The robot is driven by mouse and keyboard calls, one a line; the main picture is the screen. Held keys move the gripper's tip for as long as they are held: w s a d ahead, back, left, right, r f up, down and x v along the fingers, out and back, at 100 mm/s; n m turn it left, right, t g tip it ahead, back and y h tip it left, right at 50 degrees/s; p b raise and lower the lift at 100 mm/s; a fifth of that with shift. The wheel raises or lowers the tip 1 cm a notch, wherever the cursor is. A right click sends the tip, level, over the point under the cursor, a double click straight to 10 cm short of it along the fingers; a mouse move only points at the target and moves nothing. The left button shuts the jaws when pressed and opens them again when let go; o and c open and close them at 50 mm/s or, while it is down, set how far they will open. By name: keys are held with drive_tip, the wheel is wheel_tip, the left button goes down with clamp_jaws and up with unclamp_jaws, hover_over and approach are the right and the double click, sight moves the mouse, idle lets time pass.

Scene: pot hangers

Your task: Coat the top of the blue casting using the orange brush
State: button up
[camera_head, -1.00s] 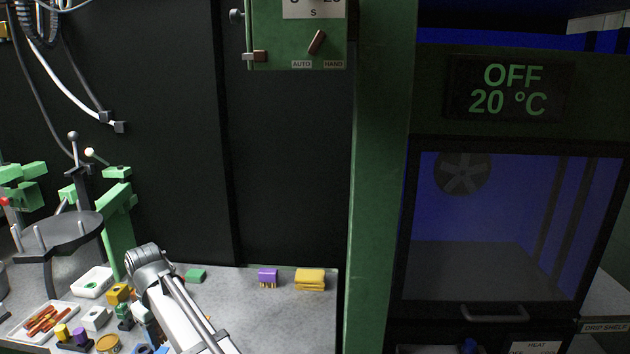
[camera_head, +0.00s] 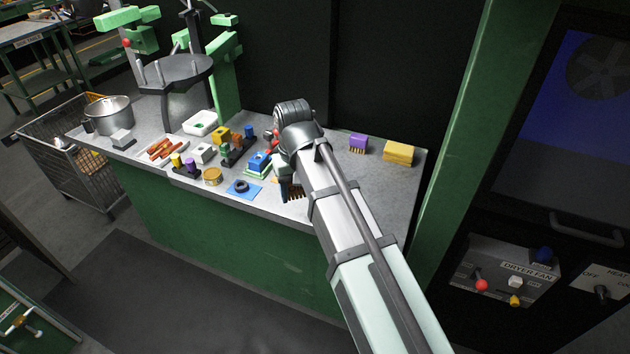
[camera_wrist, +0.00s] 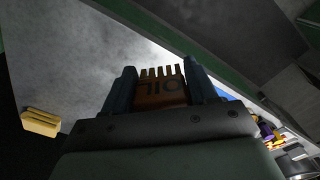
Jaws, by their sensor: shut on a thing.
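My gripper (camera_wrist: 162,84) is shut on the orange brush (camera_wrist: 160,95), which is marked OIL in the wrist view. Its comb of bristles points away from the wrist, between the two dark fingers. In the head view the brush's dark bristles (camera_head: 292,193) show just left of my arm, by the front edge of the bench; the fingers are mostly hidden behind the arm. A blue casting (camera_head: 259,160) sits on a green and white base, left of and a little behind the brush. The brush appears apart from it.
A blue mat (camera_head: 254,192) with a dark ring and a round tin (camera_head: 212,177) lie near the front edge. A dark rack (camera_head: 240,152) with coloured pieces stands behind. A purple brush (camera_head: 358,143) and yellow block (camera_head: 398,153) are at right. The bench's right front is clear.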

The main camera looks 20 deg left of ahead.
drive_tip(key=w+a+f+m, duration=0.2)
drive_tip(key=w+a+m, duration=0.6)
drive_tip(key=w+a, duration=0.8)
drive_tip(key=a, duration=0.3)
drive_tip(key=shift+w+a+f, duration=0.15)
drive_tip(key=shift+f, duration=0.1)
drive_tip(key=shift+r, duration=0.15)
